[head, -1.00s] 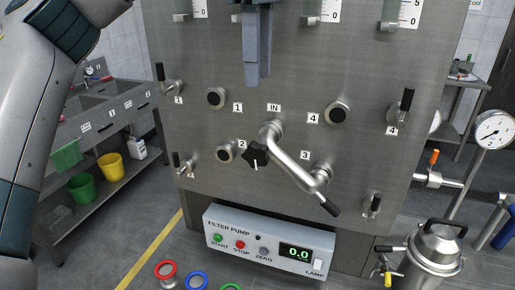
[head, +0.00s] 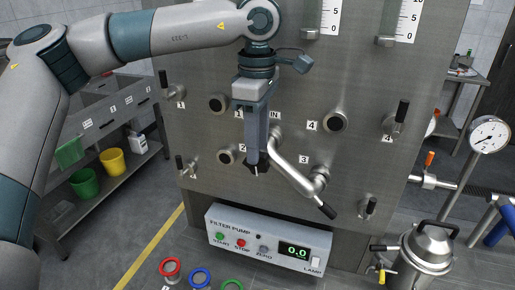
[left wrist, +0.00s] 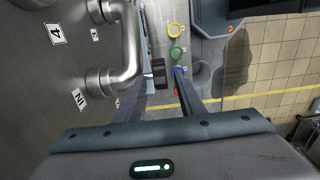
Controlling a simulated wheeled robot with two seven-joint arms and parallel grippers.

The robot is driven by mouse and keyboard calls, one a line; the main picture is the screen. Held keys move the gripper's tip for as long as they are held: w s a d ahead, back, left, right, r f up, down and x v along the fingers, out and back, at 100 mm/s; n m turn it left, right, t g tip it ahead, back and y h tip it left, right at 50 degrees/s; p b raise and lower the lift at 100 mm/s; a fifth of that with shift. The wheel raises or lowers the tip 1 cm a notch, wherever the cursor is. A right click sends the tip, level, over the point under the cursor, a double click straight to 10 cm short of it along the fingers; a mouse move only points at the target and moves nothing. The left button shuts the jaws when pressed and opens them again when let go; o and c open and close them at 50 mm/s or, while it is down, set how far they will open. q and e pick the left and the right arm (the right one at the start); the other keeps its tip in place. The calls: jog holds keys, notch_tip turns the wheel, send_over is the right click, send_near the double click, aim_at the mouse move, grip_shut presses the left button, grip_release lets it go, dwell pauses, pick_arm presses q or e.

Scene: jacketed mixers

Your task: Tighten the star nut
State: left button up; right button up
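The black star nut (left wrist: 158,73) sits at the end of a short stem by the swing pipe, in the left wrist view. In the head view my fingers hide nearly all of it. The bent steel swing pipe (head: 292,169) runs from the IN port to port 3, with a black handle at its lower end. My left gripper (head: 257,166) points down in front of the panel. In the left wrist view its two fingers (left wrist: 161,78) are open, one on each side of the nut, with gaps visible. My right gripper is not in view.
The steel panel (head: 285,75) carries capped ports and small valve handles close around the gripper. The filter pump box (head: 265,240) stands below, reading 0.0. A pressure gauge (head: 489,135) and steel vessel (head: 425,250) stand at the right.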

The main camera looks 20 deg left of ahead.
aim_at(257, 172)
pick_arm(q)
jog(key=shift+f+p, duration=0.55)
jog(key=shift+f, duration=1.3)
grip_shut()
